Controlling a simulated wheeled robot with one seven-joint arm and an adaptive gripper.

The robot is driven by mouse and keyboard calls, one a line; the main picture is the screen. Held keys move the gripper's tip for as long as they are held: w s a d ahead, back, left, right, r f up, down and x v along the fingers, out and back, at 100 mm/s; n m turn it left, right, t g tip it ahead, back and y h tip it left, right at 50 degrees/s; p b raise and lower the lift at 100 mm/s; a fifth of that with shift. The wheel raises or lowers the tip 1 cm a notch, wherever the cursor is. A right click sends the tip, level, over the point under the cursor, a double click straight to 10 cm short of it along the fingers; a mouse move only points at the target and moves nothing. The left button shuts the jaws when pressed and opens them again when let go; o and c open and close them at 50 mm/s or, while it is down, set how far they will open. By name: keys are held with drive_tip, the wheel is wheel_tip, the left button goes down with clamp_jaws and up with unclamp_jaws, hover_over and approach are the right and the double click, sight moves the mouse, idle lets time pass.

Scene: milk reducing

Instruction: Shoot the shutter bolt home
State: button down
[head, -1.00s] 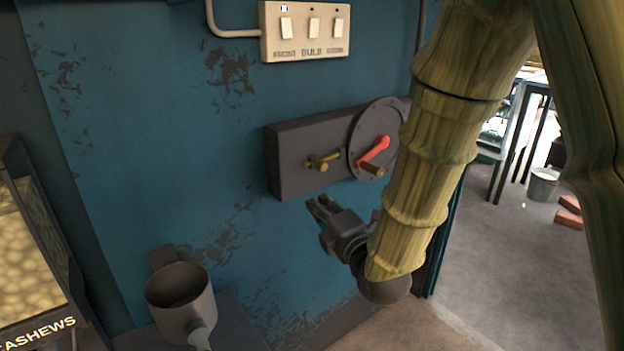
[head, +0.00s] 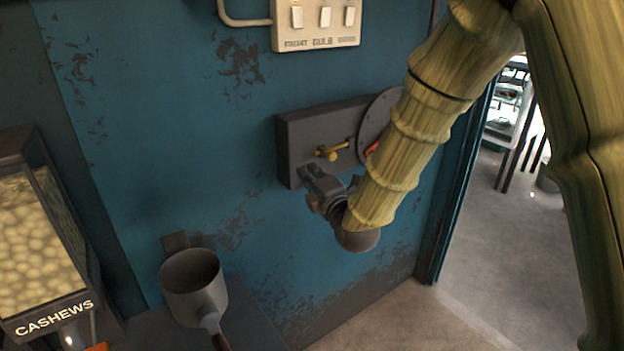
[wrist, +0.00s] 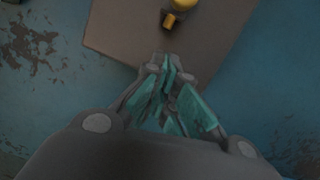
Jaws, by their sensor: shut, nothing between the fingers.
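The shutter bolt is a yellow brass rod with a knob (head: 331,153) on the face of a dark grey box (head: 296,135) fixed to the blue wall. It also shows at the top of the wrist view (wrist: 182,14). My gripper (head: 305,172) is shut and empty, at the box's lower left edge, below and left of the bolt. In the wrist view its fingertips (wrist: 171,62) lie over the box face, short of the bolt and apart from it. A red handle (head: 371,149) on a round grey plate (head: 372,122) is mostly hidden behind my arm.
A white switch panel (head: 318,22) is on the wall above. A grey pot (head: 192,285) with a handle stands at the lower left, near a glass case of cashews (head: 38,240). A doorway opens at the right. The wall left of the box is clear.

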drive_tip(key=w+d, duration=0.2)
drive_tip(key=d, duration=0.1)
drive_tip(key=shift+r+p, duration=0.35)
drive_tip(key=shift+p, duration=0.05)
drive_tip(key=w+d+b, duration=0.1)
drive_tip(key=d, duration=0.1)
drive_tip(key=w+d+b, duration=0.1)
drive_tip(key=w+d, duration=0.1)
drive_tip(key=shift+d+b, duration=0.1)
drive_tip(key=shift+b, duration=0.2)
idle(0.3)
